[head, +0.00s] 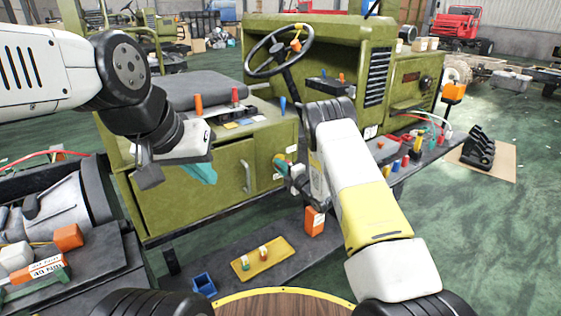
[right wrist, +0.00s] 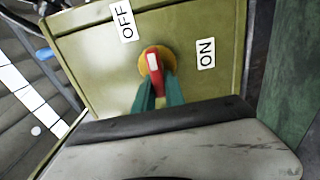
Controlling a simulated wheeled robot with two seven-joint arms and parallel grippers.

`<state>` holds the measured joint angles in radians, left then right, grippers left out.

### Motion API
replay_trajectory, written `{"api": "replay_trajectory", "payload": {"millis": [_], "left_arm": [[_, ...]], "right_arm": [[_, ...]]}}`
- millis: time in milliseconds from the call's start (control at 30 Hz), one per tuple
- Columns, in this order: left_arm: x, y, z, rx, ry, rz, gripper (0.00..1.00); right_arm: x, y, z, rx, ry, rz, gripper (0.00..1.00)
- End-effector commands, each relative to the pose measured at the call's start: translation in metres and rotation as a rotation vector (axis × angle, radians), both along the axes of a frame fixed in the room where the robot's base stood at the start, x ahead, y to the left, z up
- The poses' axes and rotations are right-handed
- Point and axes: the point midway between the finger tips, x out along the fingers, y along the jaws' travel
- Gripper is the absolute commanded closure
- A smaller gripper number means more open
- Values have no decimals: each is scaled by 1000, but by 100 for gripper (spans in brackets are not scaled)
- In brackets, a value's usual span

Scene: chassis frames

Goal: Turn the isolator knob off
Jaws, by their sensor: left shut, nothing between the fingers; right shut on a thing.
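The isolator knob (right wrist: 153,60) is red with a white mark and sits on a round yellow base (right wrist: 168,58) on an olive green panel (right wrist: 95,65). An OFF label (right wrist: 124,21) is above and left of it, and an ON label (right wrist: 206,54) is to its right. The knob's upper end points up, between the two labels. My right gripper (right wrist: 155,88) is shut on the knob, its green fingers on either side. In the head view my right gripper (head: 283,165) is at the vehicle's side panel. My left gripper (head: 203,176) is shut and empty before the olive cabinet.
The olive vehicle has a steering wheel (head: 279,50) and a seat (head: 190,88). A shelf at the right holds several small coloured items (head: 405,161). Below lie a yellow tray (head: 276,259), a blue bin (head: 204,285) and an orange box (head: 314,221). Engine parts (head: 60,215) are at left.

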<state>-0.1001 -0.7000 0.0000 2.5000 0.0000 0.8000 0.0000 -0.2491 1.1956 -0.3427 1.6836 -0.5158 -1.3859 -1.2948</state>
Motion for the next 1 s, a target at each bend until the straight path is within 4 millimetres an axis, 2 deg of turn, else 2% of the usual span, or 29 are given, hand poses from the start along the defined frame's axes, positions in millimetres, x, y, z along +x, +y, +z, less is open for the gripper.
{"api": "replay_trajectory", "payload": {"millis": [367, 400, 500, 833, 1000], "left_arm": [[0, 0, 0, 0, 0, 0, 100], [0, 0, 0, 0, 0, 0, 100], [0, 0, 0, 0, 0, 0, 100], [0, 0, 0, 0, 0, 0, 100], [0, 0, 0, 0, 0, 0, 100]], "right_arm": [[-1, -1, -3, -8, 1, 0, 100], [-1, -1, -3, -8, 2, 0, 81], [-1, -1, -2, -8, 2, 0, 64], [-2, -1, -1, -5, 0, 0, 64], [-17, -13, -1, -5, 1, -1, 64]]}}
